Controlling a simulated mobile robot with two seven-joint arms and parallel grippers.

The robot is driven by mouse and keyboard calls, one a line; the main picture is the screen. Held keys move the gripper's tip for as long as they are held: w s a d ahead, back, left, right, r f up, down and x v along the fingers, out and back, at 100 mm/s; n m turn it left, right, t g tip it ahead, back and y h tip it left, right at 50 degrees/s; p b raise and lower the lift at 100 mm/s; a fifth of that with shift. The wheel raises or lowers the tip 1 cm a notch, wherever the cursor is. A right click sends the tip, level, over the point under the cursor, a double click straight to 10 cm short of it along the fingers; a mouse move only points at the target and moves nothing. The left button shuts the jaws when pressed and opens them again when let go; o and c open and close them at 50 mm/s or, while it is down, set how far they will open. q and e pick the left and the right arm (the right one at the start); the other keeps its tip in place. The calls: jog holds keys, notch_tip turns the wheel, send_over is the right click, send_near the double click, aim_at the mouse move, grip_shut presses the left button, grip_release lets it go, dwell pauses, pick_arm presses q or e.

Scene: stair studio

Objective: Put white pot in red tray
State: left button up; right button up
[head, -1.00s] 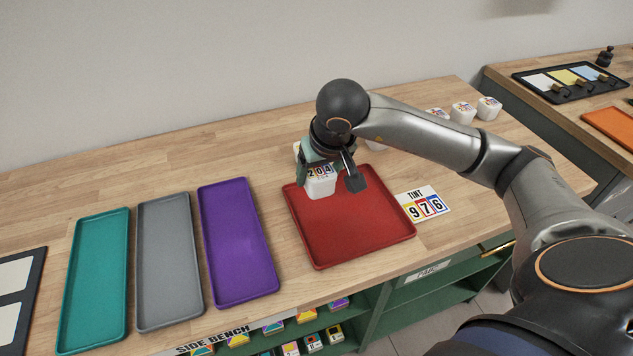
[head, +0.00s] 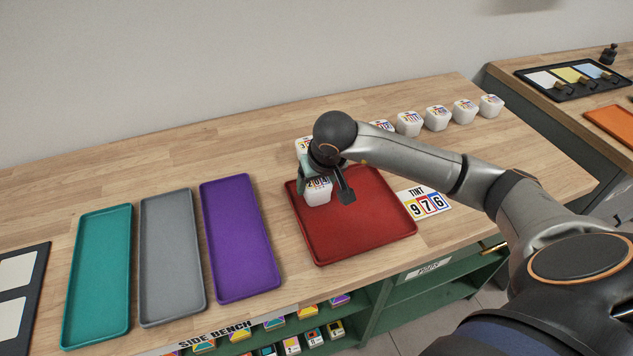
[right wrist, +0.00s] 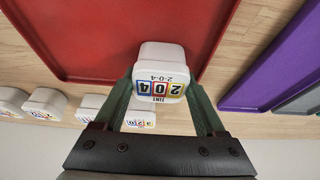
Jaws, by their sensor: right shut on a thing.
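The red tray (head: 365,240) lies on the wooden bench in the head view, and its bare floor shows in the right wrist view (right wrist: 100,40). My right gripper (head: 325,192) is over the tray's left back part, shut on a white pot (head: 317,196). The pot carries a label reading 204; it also shows between the green fingers in the right wrist view (right wrist: 160,60). I cannot tell whether its base touches the tray floor. My left gripper is out of view.
Several more white pots (head: 437,118) stand in a row behind the tray. A TINT card (head: 427,203) reading 976 lies right of it. Purple (head: 240,240), grey (head: 171,255) and teal (head: 98,275) trays lie to the left.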

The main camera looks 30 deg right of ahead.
jog(key=o, duration=1.4)
jog(key=shift+f, duration=0.1)
jog(key=shift+r+p, duration=0.3)
jog(key=shift+r, duration=0.05)
jog(key=v, duration=1.1)
jog(key=shift+s+r, duration=0.25)
jog(key=shift+s, duration=0.05)
jog(key=shift+a, duration=0.1)
